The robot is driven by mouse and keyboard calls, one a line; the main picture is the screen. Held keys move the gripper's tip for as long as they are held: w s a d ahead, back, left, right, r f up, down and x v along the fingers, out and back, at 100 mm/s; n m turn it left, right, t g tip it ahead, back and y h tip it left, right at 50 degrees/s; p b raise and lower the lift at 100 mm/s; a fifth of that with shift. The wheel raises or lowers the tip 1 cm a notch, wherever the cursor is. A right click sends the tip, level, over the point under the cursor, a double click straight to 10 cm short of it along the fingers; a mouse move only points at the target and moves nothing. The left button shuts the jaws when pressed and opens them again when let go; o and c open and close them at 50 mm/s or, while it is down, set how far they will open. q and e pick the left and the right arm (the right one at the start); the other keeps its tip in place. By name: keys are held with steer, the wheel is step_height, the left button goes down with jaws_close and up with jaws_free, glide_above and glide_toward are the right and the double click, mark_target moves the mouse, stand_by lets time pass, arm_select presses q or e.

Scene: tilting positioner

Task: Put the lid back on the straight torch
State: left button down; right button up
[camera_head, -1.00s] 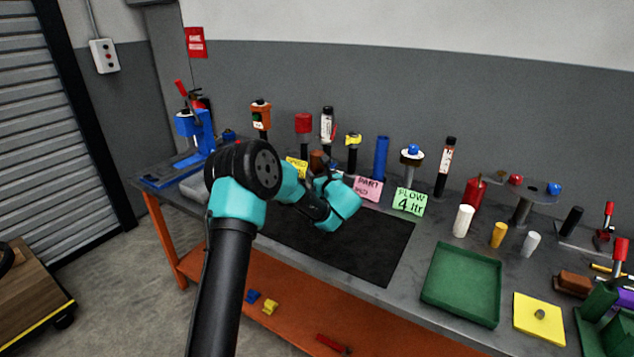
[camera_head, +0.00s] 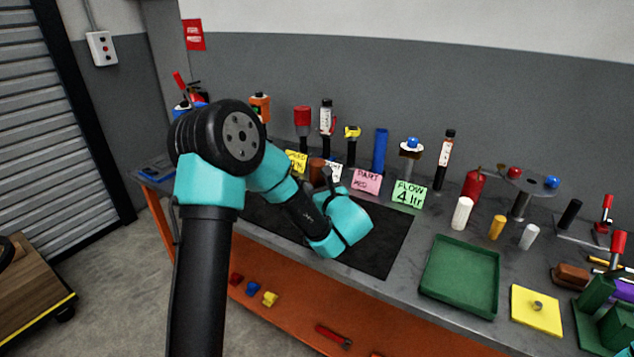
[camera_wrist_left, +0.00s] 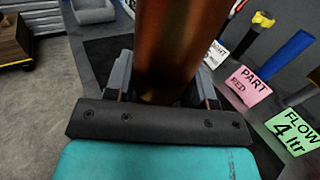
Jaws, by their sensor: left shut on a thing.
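My left gripper (camera_head: 326,186) is over the back part of the black mat, largely hidden by its own turquoise wrist. In the left wrist view its fingers (camera_wrist_left: 163,92) are shut on a copper-brown cylinder (camera_wrist_left: 178,40). The cylinder's far end runs out of that picture. In the head view a brown cylinder (camera_head: 317,171) shows just past the wrist and seems to be the same one. I cannot tell whether it is the torch's lid or its body. No other part is clearly a straight torch. My right gripper is not in view.
The black mat (camera_head: 385,240) has bare room at its right. Behind it stand a pink card (camera_head: 366,181), a green card (camera_head: 409,194), a blue tube (camera_head: 380,150) and several upright tools. A green tray (camera_head: 460,275) and a yellow plate (camera_head: 537,310) lie at the right.

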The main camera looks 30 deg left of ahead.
arm_select(q)
steer(key=shift+s+d, duration=0.1)
steer(key=shift+s, duration=0.1)
steer(key=shift+w+r, duration=0.1)
steer(key=shift+r, duration=0.05)
stand_by(0.5)
steer(key=shift+d+r, duration=0.2)
steer(key=shift+d, duration=0.15)
steer(key=s+d+r+m+t+h, duration=0.2)
steer(key=d+r+m+h, duration=0.2)
steer(key=d+r, duration=0.3)
steer(key=s+d+r+m+t+h, duration=0.1)
steer(key=d+r+m+t+h, duration=0.2)
steer(key=d, duration=1)
steer(key=s+d+r+m+t+h, duration=0.2)
steer(key=d+r+m+t+h, duration=0.1)
steer(key=d+r+h, duration=0.5)
step_height(320, 180, up, 4)
steer(key=d+m, duration=0.1)
steer(key=d, duration=0.1)
steer(key=shift+s+d+r+m, duration=0.15)
steer(key=shift+s+d+m, duration=0.15)
steer(key=shift+s, duration=0.05)
